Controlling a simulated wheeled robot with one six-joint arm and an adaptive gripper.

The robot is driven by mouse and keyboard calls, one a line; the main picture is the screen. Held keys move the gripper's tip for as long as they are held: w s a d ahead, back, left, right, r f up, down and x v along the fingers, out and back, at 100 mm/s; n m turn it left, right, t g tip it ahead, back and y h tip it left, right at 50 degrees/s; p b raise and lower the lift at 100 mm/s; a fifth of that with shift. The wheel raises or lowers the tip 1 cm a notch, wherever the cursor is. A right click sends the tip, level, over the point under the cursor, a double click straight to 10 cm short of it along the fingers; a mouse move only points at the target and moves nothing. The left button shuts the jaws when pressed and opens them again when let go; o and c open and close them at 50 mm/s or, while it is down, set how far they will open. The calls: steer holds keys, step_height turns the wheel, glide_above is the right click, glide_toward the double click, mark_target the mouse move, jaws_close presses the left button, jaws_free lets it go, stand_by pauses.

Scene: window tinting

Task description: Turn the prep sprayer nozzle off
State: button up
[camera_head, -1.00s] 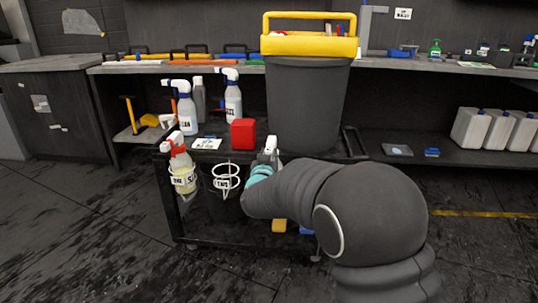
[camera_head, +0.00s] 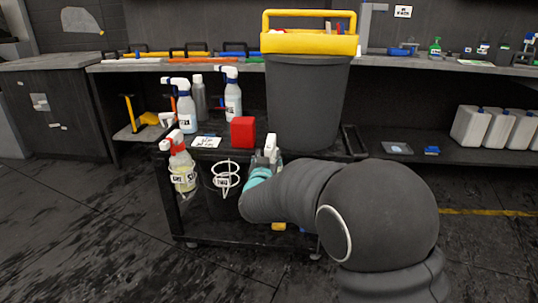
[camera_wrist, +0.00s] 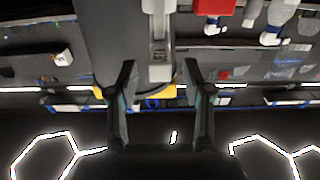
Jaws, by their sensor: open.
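A grey-and-white trigger sprayer (camera_head: 271,149) stands at the front edge of the black cart, beside the bin. My arm hides most of its body. In the wrist view a pale sprayer head (camera_wrist: 159,28) shows at the top centre, in line with the gap between my fingers. My gripper (camera_wrist: 159,78) is open, its two dark fingers apart and nothing clearly held between them. In the head view only a teal part of it shows, just below the sprayer. A red-and-white-headed sprayer (camera_head: 180,166) hangs in a front ring at left. I cannot read which bottle is the prep sprayer.
A red box (camera_head: 242,132), blue-labelled spray bottles (camera_head: 183,108) and a large dark bin (camera_head: 305,105) with a yellow caddy (camera_head: 310,44) stand close behind. The floor left of the cart is clear.

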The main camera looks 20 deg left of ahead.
steer(key=v, duration=1)
steer(key=s+a+f+n+g+y, duration=0.1)
steer(key=s+a+f+g, duration=0.1)
steer(key=f+g, duration=0.15)
steer(key=s+a+f+n+g+y, duration=0.1)
steer(key=s+a+f+g, duration=0.1)
steer(key=f, duration=0.3)
steer(key=s+d+f+n+g, duration=0.1)
steer(key=s+d+f+g, duration=0.3)
steer(key=s, duration=0.3)
steer(key=s+d+r+m+h, duration=0.2)
steer(key=s+d, duration=0.3)
steer(key=d, duration=0.8)
steer(key=s+d+r+m+g+h, duration=0.1)
steer(key=s+d+r, duration=0.4)
steer(key=d, duration=0.8)
steer(key=s+d+r+m+g+h, duration=0.1)
steer(key=s+d, duration=0.5)
steer(key=d, duration=0.8)
step_height(320, 180, up, 3)
steer(key=shift+s+m+h, duration=0.35)
steer(key=shift+m+h, duration=0.55)
steer(key=shift+h, duration=0.3)
